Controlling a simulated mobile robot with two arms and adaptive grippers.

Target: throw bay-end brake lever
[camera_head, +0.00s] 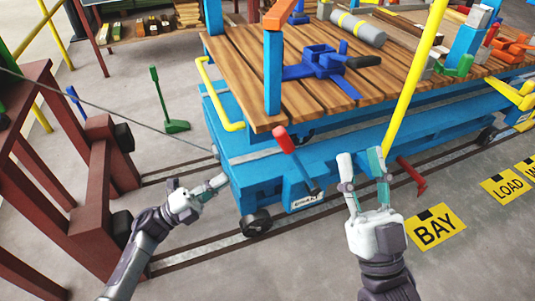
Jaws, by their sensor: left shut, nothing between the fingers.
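A lever with a red grip (286,141) and a dark lower rod stands tilted at the near side of the blue cart (262,178). A second red lever (410,175) sits low by the cart's side, near the yellow BAY plate (436,227). I cannot tell which one is the bay-end brake lever. My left gripper (222,181) is shut and empty, beside the cart's left corner and apart from both levers. My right gripper (361,163) is open and empty, fingers up, between the two levers in the picture; contact cannot be told.
A green lever (157,95) stands on the floor left of the cart. A dark red frame (97,180) with black buffers is at the left, and a cable runs to the cart. A yellow pole (415,85) rises behind my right gripper. Rails run under the cart.

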